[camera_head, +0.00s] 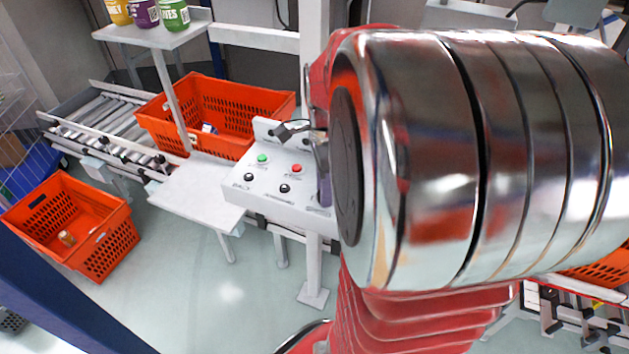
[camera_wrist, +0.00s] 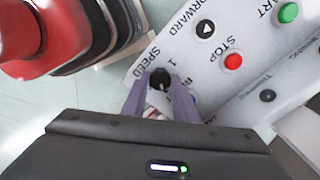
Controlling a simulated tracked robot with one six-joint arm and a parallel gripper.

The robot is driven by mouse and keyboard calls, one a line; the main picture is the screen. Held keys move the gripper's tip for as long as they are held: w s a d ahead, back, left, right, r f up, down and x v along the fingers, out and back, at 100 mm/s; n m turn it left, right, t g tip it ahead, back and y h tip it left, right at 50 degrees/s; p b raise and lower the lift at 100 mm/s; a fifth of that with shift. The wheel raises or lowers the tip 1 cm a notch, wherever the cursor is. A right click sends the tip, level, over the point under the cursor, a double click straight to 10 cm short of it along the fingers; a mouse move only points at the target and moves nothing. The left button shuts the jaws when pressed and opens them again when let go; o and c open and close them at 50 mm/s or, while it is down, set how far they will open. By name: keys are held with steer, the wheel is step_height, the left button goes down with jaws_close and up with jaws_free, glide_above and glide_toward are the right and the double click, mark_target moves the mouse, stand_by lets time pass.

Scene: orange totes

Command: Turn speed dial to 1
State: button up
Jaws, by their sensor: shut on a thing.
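The speed dial (camera_wrist: 160,77) is a small black round knob on the white control panel (camera_wrist: 205,85), beside the printed word SPEED and a "1" mark in the wrist view. My gripper (camera_wrist: 159,85) has its two purple fingers on either side of the dial, shut on it. The dial's setting is too small to read with certainty. In the head view my gripper (camera_head: 324,186) is at the right end of the panel (camera_head: 240,192); the speed dial is hidden there behind my gripper and arm.
The panel also has a green button (camera_wrist: 288,12), a red STOP button (camera_wrist: 233,61), a FORWARD knob (camera_wrist: 205,29) and another black knob (camera_wrist: 267,95). Orange totes (camera_head: 155,128) (camera_head: 112,262) and a roller conveyor (camera_head: 95,112) stand to the left. Bottles (camera_head: 174,16) stand on a shelf.

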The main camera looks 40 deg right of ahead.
steer(key=shift+w+d+n, duration=0.1)
steer(key=shift+w+n, duration=0.05)
steer(key=shift+n, duration=0.15)
steer(key=n, duration=0.5)
steer(key=shift+r+n, duration=0.1)
steer(key=shift+n, duration=0.3)
steer(key=n, duration=0.3)
steer(key=shift+w+n, duration=0.1)
steer(key=shift+n, duration=0.2)
steer(key=n, duration=0.3)
steer(key=shift+n, duration=0.4)
steer(key=n, duration=0.5)
steer(key=shift+w, duration=0.1)
steer(key=n, duration=0.5)
steer(key=o, duration=1.1)
steer(key=shift+c, duration=0.2)
